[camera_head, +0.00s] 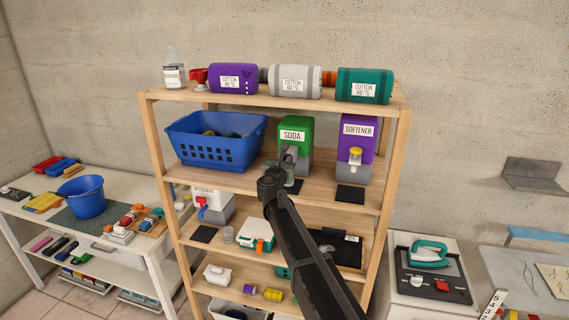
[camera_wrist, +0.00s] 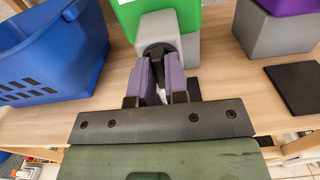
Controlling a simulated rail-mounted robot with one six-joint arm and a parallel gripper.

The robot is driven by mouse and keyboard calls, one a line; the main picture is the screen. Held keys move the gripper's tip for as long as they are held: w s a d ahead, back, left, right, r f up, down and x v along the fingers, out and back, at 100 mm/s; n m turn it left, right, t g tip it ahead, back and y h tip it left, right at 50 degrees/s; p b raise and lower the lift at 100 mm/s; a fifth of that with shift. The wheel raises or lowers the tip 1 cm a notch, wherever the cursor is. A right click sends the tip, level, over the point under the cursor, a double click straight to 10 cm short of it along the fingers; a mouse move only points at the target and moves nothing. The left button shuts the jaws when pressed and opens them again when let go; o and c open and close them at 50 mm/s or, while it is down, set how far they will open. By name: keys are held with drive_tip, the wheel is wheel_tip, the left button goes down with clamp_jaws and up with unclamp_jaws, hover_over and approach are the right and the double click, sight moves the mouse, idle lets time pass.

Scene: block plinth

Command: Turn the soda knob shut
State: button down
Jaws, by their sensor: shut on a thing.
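The soda dispenser (camera_head: 297,123) is a green box labelled SODA with a grey lower part, on the upper middle shelf. In the wrist view its green body (camera_wrist: 158,12) and grey base show ahead. My gripper (camera_head: 287,162) reaches it from the front. In the wrist view the two purple-grey fingers of my gripper (camera_wrist: 162,72) are shut around the dark soda knob (camera_wrist: 158,48) on the grey front. Much of the knob is hidden between the fingers. In the head view my gripper covers it, and its turn angle cannot be told.
A blue basket (camera_head: 214,143) stands close on the left. The purple softener dispenser (camera_head: 357,140), with a yellow knob, stands on the right, a black pad (camera_head: 350,194) in front. The shelf above carries rolled cotton bundles (camera_head: 295,82). Some bare shelf lies between basket and dispenser.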

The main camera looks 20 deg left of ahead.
drive_tip(key=shift+n, duration=0.3)
drive_tip(key=c, duration=1.1)
unclamp_jaws()
drive_tip(key=shift+c, duration=0.2)
drive_tip(key=shift+s, duration=0.1)
drive_tip(key=s+d, duration=0.1)
drive_tip(key=s, duration=0.9)
drive_tip(key=shift+s, duration=0.3)
